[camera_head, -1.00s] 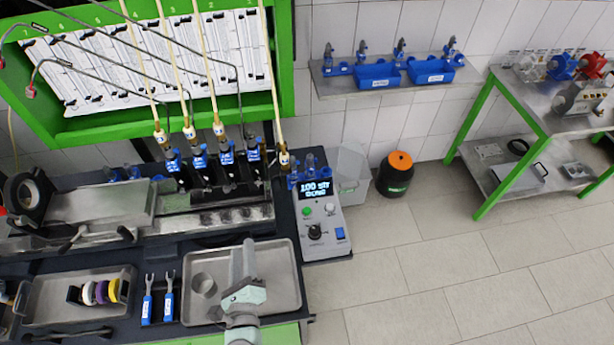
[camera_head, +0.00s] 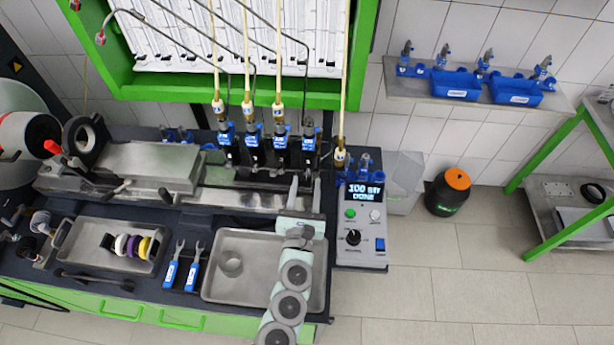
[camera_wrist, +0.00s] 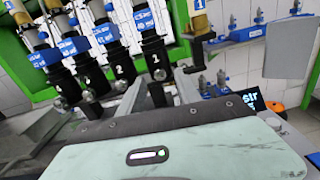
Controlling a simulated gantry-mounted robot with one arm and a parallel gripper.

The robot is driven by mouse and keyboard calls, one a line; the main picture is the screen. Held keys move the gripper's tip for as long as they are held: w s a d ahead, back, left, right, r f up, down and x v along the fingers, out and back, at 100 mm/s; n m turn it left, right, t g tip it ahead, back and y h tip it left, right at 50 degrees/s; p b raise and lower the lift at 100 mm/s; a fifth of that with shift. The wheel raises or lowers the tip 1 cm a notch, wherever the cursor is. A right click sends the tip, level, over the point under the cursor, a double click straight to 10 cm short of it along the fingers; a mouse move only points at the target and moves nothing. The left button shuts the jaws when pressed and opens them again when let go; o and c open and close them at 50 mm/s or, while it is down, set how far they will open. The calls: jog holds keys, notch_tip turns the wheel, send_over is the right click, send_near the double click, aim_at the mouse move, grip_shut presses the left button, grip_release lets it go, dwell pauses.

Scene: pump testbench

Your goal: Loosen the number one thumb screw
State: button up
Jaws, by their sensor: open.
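The black holder marked 1 (camera_wrist: 155,58) is the rightmost of the numbered holders in the wrist view. A small round metallic knob (camera_wrist: 159,75) shows on its lower front, which looks like the number one thumb screw. In the head view this rightmost holder (camera_head: 309,150) stands at the right end of the row; its screw is too small to make out. My gripper (camera_head: 305,184) is open and empty, its two fingers pointing up toward the row, just below and in front of that holder. It appears apart from the screw.
Similar holders (camera_head: 252,150) stand close to the left, with pipes rising above them. A control box (camera_head: 361,225) stands to the right, its screen reading "DONE". A metal tray (camera_head: 215,285) and two blue-handled wrenches (camera_head: 192,268) lie in front.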

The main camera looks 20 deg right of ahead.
aim_at(308, 171)
jog(key=shift+w+d+r, duration=0.15)
jog(key=shift+w+d, duration=0.15)
jog(key=shift+w, duration=0.35)
jog(key=shift+w+d, duration=0.4)
jog(key=shift+w, duration=0.15)
grip_shut()
